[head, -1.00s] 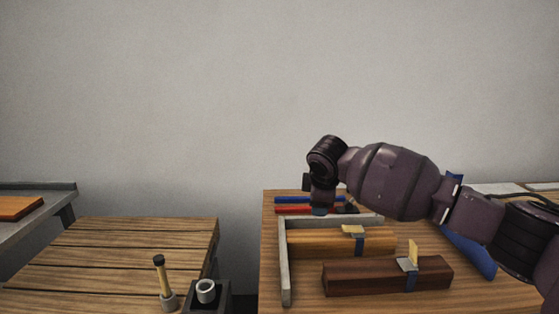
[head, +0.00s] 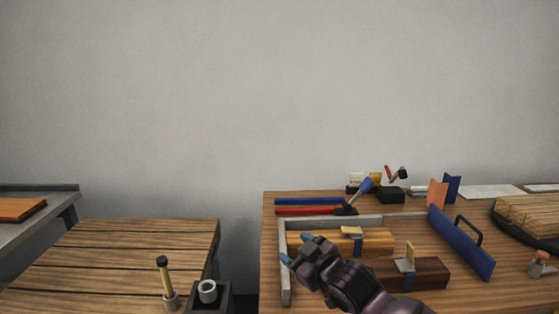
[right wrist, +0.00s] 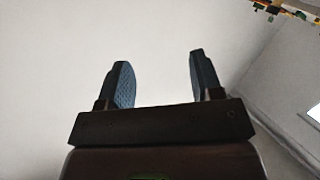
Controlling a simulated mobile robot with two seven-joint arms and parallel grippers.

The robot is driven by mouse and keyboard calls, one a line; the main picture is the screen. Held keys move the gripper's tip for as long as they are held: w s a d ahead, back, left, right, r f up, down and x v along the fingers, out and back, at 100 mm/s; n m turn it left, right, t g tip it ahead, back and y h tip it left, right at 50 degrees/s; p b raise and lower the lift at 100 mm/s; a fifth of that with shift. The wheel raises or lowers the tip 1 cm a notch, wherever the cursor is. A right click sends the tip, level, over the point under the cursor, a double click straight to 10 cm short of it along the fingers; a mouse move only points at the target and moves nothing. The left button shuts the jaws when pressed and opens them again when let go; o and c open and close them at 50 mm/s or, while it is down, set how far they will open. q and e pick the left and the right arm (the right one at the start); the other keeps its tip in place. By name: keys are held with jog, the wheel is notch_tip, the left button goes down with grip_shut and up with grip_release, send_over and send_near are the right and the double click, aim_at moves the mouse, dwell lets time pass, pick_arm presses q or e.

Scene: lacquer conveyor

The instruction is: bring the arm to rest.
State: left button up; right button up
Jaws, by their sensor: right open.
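My right gripper (head: 296,250) is in the lower middle of the head view, in front of the grey-framed tray (head: 285,285) on the right bench. Its two blue-padded fingers stand apart. In the right wrist view the gripper (right wrist: 163,82) is open, with nothing between the fingers and pale wall behind them. My right arm comes up from the bottom edge and hides parts of the tray and of the dark brown block (head: 432,272). My left gripper is not in view.
The tray also holds a lighter wooden block (head: 378,241). Blue (head: 308,201) and red (head: 305,211) bars lie behind it. A blue handled board (head: 458,245) stands at right.

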jog(key=s+d+f+m+t+h+p, duration=0.15)
jog(key=s+d+f+m+h, duration=0.5)
jog(key=s+d+f, duration=0.9)
jog(key=s+d+f+m+g, duration=0.1)
jog(key=s+d+f, duration=0.1)
jog(key=s, duration=0.5)
jog(key=s+d+f+m+g+h, duration=0.1)
jog(key=s+d+f, duration=0.2)
jog(key=s, duration=0.3)
jog(key=s+d+f+m+g+h, duration=0.1)
jog(key=s+d+f+g, duration=0.1)
jog(key=s+f, duration=0.2)
jog(key=s, duration=0.3)
jog(key=shift+s+d+f+m, duration=0.3)
jog(key=shift+d+m, duration=0.05)
